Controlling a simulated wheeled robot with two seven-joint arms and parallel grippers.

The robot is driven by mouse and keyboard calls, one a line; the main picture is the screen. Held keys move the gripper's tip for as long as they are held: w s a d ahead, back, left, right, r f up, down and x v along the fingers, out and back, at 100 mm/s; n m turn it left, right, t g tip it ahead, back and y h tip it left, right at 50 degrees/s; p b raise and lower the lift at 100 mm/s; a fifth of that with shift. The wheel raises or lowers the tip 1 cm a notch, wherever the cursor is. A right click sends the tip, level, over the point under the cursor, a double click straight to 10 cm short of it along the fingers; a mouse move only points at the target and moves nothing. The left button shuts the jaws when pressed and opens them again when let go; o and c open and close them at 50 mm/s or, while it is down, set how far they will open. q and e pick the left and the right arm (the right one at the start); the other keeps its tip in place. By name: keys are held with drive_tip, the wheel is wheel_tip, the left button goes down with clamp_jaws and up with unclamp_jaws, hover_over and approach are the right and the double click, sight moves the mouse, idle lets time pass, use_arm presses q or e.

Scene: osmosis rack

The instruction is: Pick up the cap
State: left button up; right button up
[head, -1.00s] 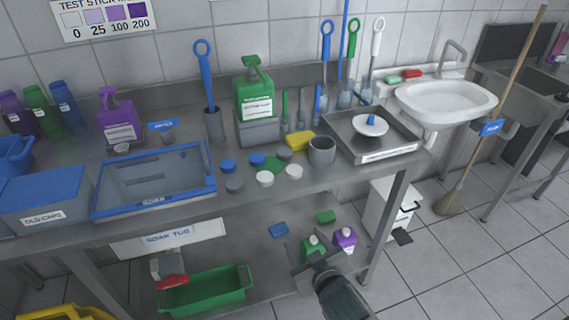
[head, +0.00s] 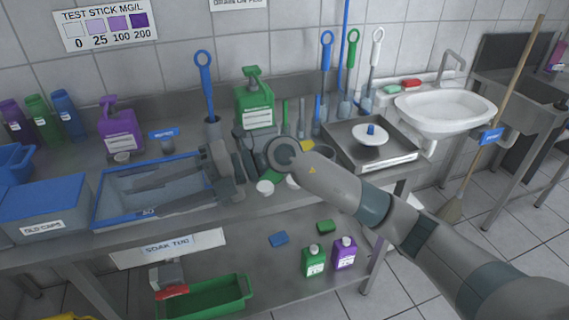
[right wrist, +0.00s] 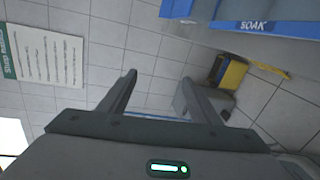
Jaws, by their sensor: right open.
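A white cap (head: 265,187) lies near the bench's front edge. A second white cap (head: 293,181) beside it is partly covered by my right arm. The blue and grey caps seen there earlier are hidden behind my gripper and arm. My right gripper (head: 212,168) is at the right end of the blue-rimmed soak tray (head: 122,219), left of the white caps. Its two fingers are apart with nothing between them in the right wrist view (right wrist: 160,88). My left gripper is not in view.
A blue-lidded old caps box (head: 42,228) stands left of the tray. Purple (head: 120,132) and green (head: 254,108) pump bottles stand behind. A metal tray (head: 345,150) with a white lidded piece (head: 371,139) is at right. A green tub (head: 205,298) is on the lower shelf.

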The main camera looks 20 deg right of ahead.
drive_tip(key=w+d+f+m+t+h, duration=0.1)
drive_tip(key=w+d+f+t+h, duration=0.1)
drive_tip(key=w+d+h, duration=0.55)
drive_tip(key=w+d+f+t+h, duration=0.1)
drive_tip(key=w+d+h, duration=0.4)
drive_tip(key=d, duration=0.6)
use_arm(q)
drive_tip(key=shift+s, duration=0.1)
use_arm(e)
drive_tip(key=w+d+r+m+h, duration=0.1)
drive_tip(key=d+r+h, duration=0.1)
drive_tip(key=d, duration=0.3)
drive_tip(key=w+d+r+m+t+h, duration=0.1)
drive_tip(key=d+r+h, duration=0.1)
drive_tip(key=d, duration=0.3)
drive_tip(key=shift+w+r+m, duration=0.25)
drive_tip(key=shift+w+m, duration=0.15)
drive_tip(key=shift+d+f, duration=0.1)
